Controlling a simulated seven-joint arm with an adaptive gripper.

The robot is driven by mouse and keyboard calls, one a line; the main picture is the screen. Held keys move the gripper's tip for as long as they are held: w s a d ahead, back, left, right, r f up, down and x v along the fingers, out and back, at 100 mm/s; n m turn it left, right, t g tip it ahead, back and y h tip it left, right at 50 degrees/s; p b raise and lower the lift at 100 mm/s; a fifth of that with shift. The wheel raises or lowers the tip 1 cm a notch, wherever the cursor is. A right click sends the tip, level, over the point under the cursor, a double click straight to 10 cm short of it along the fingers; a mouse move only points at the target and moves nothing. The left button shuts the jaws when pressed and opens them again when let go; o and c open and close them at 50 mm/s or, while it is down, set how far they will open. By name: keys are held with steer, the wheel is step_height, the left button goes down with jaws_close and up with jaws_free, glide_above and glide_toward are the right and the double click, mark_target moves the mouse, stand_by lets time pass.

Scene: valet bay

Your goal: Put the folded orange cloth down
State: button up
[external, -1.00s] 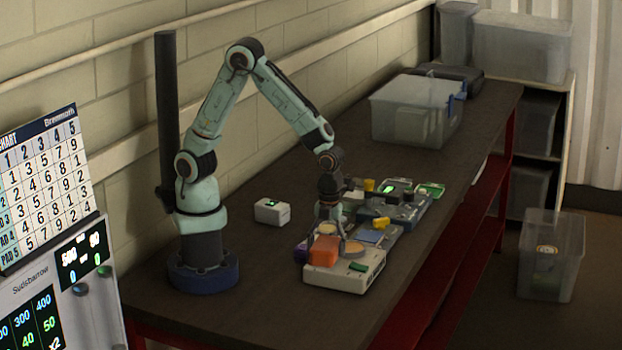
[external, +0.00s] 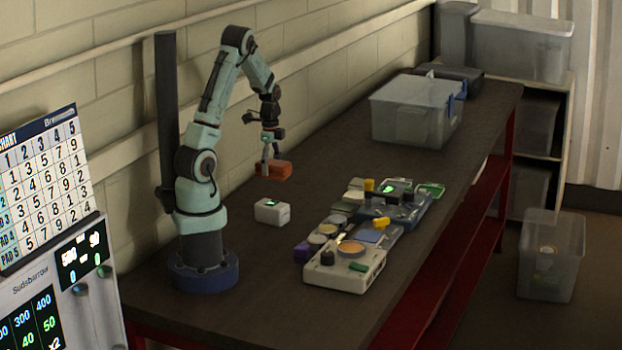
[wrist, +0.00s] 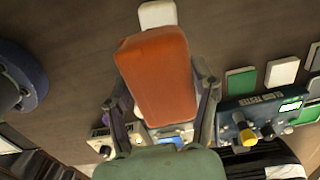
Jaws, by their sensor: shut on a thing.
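The folded orange cloth (external: 276,171) is a thick block held in the air above the table, behind the small white box in the external view. My gripper (external: 265,163) is shut on it from above. In the wrist view the orange cloth (wrist: 157,75) fills the middle, between the two fingers of my gripper (wrist: 162,97). The cloth hides part of what lies below it.
A small white box (external: 272,212) with a green display stands alone on the dark table (external: 225,325). A white device (external: 345,276) with round pads and a blue tester (external: 405,216) stand to the right. A clear bin (external: 415,112) stands farther back.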

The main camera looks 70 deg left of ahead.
steer(key=w+a+f, duration=0.4)
steer(key=w+a, duration=0.2)
steer(key=a, duration=0.1)
glide_above(292, 202)
steer(key=f, duration=0.5)
steer(key=shift+s+d+f, duration=0.15)
steer(key=shift+s+d, duration=0.05)
steer(key=shift+w+a+f, duration=0.1)
steer(key=shift+f, duration=0.85)
steer(key=shift+w+a+f, duration=0.1)
steer(key=shift+f, duration=0.8)
steer(key=shift+f, duration=0.1)
steer(key=o, duration=1)
steer(key=shift+o, duration=0.2)
